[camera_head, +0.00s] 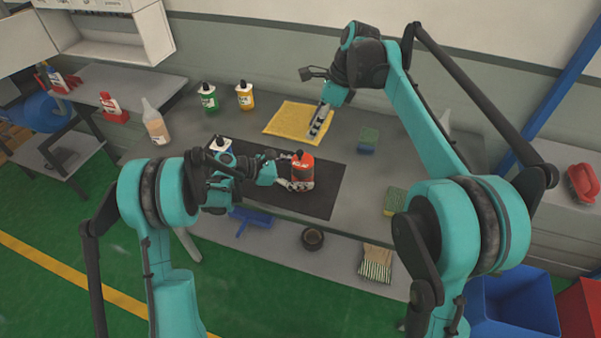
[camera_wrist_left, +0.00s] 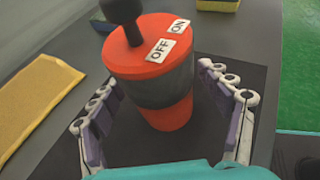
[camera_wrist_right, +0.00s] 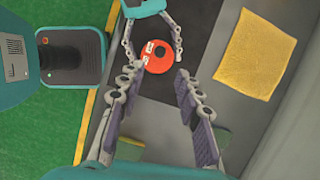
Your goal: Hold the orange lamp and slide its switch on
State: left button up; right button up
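The orange lamp (camera_head: 303,175) stands upright on the black mat (camera_head: 325,199). In the left wrist view the lamp (camera_wrist_left: 150,88) has an orange top and base, a dark middle, and OFF and ON labels. A black knob (camera_wrist_left: 122,12) rises from its top; its switch setting is unclear. My left gripper (camera_head: 281,171) is open, with its fingers either side of the lamp and gaps visible. My right gripper (camera_head: 320,121) is open and empty, over the yellow cloth's right edge in the head view. The right wrist view shows the lamp (camera_wrist_right: 157,57) from above, beyond its fingertips.
The yellow cloth (camera_head: 290,117) lies behind the mat. A blue-labelled bottle (camera_head: 221,146) stands near my left wrist. Green (camera_head: 209,98) and yellow (camera_head: 244,96) bottles stand at the back left. Sponges (camera_head: 369,136) lie to the right, with bare table between.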

pick_arm(q)
jog(key=c, duration=1.3)
jog(key=shift+o, duration=0.2)
pick_arm(e)
jog(key=w+f+t+y, duration=0.2)
jog(key=w+f+y, duration=0.15)
jog(key=f, duration=0.35)
jog(key=m+t+y, duration=0.6)
jog(key=t, duration=0.3)
send_near(300, 155)
jog(key=w+a, duration=0.2)
jog(key=w, duration=0.1)
jog(key=x, duration=1.1)
jog(key=shift+s+a, duration=0.1)
grip_shut()
